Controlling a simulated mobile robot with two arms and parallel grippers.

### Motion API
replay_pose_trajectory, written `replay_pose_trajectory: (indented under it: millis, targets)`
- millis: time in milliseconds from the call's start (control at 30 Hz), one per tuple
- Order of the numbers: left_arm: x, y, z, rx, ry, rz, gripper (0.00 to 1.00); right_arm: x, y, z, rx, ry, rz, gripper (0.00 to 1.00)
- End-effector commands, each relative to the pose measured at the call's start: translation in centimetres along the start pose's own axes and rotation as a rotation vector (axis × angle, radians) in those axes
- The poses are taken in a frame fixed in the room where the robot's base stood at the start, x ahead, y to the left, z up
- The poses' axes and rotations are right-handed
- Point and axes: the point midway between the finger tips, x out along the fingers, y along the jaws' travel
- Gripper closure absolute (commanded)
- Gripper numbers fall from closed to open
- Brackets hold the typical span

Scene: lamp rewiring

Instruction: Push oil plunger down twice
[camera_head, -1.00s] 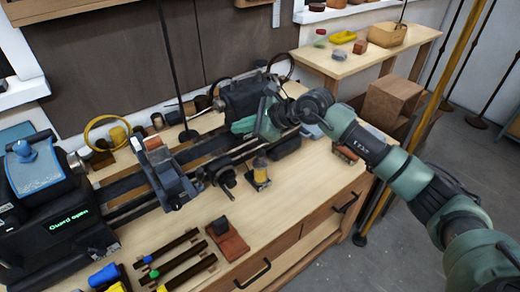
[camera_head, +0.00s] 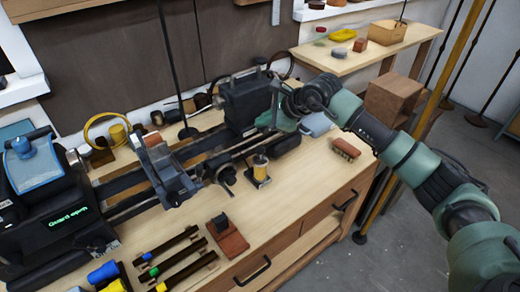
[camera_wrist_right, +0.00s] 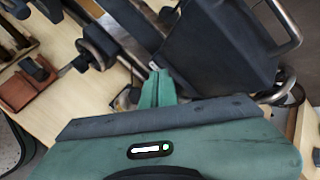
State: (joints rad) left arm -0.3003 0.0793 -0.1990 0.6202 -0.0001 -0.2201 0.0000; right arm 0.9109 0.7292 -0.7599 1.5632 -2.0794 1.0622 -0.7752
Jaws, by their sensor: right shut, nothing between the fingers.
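A small amber-yellow cylinder with a dark top (camera_head: 260,167) stands upright on a dark square base on the bench, in front of the lathe. It looks like the oiler with its plunger, though the plunger is too small to make out. My right gripper (camera_head: 268,119) is above and behind it, near the lathe's right end, apart from it. In the right wrist view its green fingers (camera_wrist_right: 157,78) are together and empty. A round object partly hidden behind the fingers there cannot be named surely. My left gripper is out of view.
The dark lathe block (camera_head: 243,100) stands close to my right gripper. A light-blue container (camera_head: 317,124) and a brush (camera_head: 346,148) lie on the right of the bench. A red-brown block (camera_head: 228,238) lies at the front. Bench between block and brush is mostly clear.

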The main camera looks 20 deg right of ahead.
Motion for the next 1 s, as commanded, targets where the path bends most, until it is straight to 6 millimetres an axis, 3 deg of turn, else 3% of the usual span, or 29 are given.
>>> replay_pose_trajectory:
  millis: [267, 400, 1000]
  targets:
    - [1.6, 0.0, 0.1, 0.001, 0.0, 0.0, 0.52, 3.1, 2.3, -2.3, 0.001, 0.002, 0.003, 1.0]
    - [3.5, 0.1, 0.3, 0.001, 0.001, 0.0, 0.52, 4.4, 3.2, -3.2, 0.0, 0.001, 0.001, 1.0]
    - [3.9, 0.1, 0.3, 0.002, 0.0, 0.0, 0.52, 4.7, 3.4, -3.4, 0.0, 0.0, 0.001, 1.0]
